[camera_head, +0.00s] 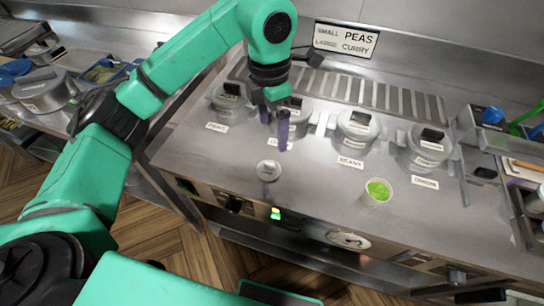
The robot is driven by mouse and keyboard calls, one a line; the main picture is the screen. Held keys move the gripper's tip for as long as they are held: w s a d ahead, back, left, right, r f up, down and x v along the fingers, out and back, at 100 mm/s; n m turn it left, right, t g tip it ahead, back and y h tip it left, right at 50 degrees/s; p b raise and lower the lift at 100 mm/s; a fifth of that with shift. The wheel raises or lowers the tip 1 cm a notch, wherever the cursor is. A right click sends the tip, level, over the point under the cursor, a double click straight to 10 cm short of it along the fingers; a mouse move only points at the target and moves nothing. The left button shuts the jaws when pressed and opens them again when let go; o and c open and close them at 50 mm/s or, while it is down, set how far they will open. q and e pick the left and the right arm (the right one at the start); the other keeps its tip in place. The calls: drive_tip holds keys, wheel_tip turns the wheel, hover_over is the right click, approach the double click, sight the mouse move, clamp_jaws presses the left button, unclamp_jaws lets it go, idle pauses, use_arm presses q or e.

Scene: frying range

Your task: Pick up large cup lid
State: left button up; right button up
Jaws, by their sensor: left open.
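A small round pale disc (268,171), which looks like a cup lid, lies on the steel counter left of centre. I cannot tell its size class. A cup filled with green peas (377,193) stands uncovered on the counter to the right. My left gripper (274,126) is open, with dark purple fingers pointing down. In the picture it is just above the disc, in front of a lidded pot, with no visible contact with the disc. The gripper hides part of that pot and its label. My right gripper is not in view.
Lidded pots (358,130) with labels stand in a row behind the disc. More pots and trays are at the far left, utensils at the far right. The counter between disc and cup is clear.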

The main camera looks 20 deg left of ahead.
use_arm(q)
drive_tip(key=p, duration=0.3)
approach(269, 169)
drive_tip(key=shift+s+d, duration=0.25)
wheel_tip(269, 169, down, 7)
drive_tip(key=p, duration=0.3)
drive_tip(key=shift+w, duration=0.15)
drive_tip(key=shift+f, duration=0.4)
drive_tip(key=c, duration=1)
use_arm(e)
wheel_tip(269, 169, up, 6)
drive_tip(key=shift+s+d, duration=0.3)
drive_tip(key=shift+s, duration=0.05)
